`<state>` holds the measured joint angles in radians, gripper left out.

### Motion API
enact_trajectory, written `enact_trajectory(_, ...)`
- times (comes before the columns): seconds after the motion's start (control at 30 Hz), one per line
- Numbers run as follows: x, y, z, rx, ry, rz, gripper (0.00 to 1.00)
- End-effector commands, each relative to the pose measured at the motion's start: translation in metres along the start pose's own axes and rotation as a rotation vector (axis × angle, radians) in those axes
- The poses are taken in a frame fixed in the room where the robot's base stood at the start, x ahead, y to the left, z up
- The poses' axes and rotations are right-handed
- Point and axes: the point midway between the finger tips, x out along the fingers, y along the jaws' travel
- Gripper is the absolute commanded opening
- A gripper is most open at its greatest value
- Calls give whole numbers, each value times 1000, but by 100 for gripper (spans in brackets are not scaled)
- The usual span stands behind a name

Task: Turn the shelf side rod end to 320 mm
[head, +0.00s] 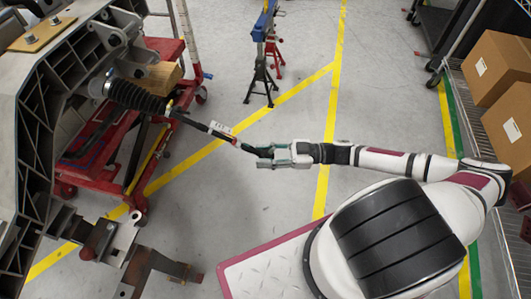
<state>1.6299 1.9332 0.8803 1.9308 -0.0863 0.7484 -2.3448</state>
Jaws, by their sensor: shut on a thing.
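A dark rod (191,122) comes out of a black ribbed boot (137,97) on the chassis fixture (40,100) at the left. It slopes down to the right across open floor. A small white tag (221,128) with marks too small to read sits by the rod near its outer end. My gripper (263,156) reaches in from the right and is shut on the rod end (248,149) on the shelf side. The fingers hide most of the rod end. Its exact turn and the rod's length cannot be read.
A red wheeled cart (180,75) stands under the fixture with a wooden block (160,77). A wire shelf (472,107) with cardboard boxes (496,68) is at the right. Metal brackets (125,238) jut out lower left. Floor around the gripper is clear.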

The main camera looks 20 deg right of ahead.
Motion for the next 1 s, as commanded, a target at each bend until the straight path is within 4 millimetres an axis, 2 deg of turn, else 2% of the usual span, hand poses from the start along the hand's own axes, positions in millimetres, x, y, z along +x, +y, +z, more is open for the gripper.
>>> enact_trajectory(0.03,0,5,-3,-15,-1,19,7)
enact_trajectory(0.63,0,6,-2,-51,-14,35,7)
enact_trajectory(0.67,0,6,-2,-51,-14,35,37)
enact_trajectory(0.73,0,5,-2,-50,-14,34,53)
enact_trajectory(0.77,0,5,-2,-50,-14,33,56)
enact_trajectory(1.0,0,3,-1,-49,-14,28,56)
